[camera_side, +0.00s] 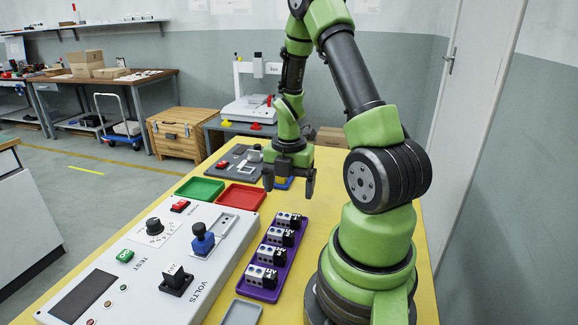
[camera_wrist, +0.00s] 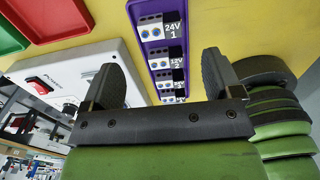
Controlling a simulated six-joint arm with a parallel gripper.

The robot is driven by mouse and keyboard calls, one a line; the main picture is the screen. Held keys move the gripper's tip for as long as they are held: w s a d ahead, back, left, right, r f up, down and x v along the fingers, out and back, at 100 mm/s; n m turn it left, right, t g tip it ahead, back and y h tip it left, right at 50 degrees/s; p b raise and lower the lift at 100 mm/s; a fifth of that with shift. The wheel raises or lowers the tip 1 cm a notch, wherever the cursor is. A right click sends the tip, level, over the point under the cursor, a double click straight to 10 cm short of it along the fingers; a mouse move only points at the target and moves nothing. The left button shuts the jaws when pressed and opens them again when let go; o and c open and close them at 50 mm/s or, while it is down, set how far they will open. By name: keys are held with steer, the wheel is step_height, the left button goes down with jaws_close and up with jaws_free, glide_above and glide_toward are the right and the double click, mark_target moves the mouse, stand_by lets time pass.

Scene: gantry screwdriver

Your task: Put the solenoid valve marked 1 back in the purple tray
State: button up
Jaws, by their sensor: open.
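The valve marked 24V 1 (camera_wrist: 160,27) sits in the end slot of the purple tray (camera_wrist: 133,22) in the wrist view. It is a white block with blue ports and a black label. In the side view it appears to be the farthest block (camera_side: 288,220) in the purple tray (camera_side: 258,293), though its label is too small to read. My gripper (camera_side: 289,181) is open and empty, pointing down above the table beyond the tray's far end. Both fingers also show in the wrist view (camera_wrist: 162,62), with nothing between them.
Several similar valves (camera_side: 272,253) fill the tray's other places. Left of it lies the test panel (camera_side: 135,262) with a blue-and-black piece (camera_side: 203,240) standing on it. A red tray (camera_side: 241,196) and a green tray (camera_side: 200,188) lie beyond.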

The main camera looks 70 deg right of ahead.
steer(key=w+a+r+m+t, duration=0.1)
steer(key=a+r+m+t, duration=0.1)
steer(key=a+r+m, duration=0.5)
steer(key=w+a+r+m+t, duration=0.2)
steer(key=a+r+m, duration=0.2)
steer(key=r, duration=0.5)
steer(key=s+a+r+m+t+y, duration=0.2)
steer(key=s+a+r+m, duration=0.3)
steer(key=a+m, duration=0.5)
steer(key=shift+s+a+r+m+t, duration=0.15)
steer(key=shift+s+r+m+t, duration=0.25)
steer(key=shift+s+m+t, duration=0.15)
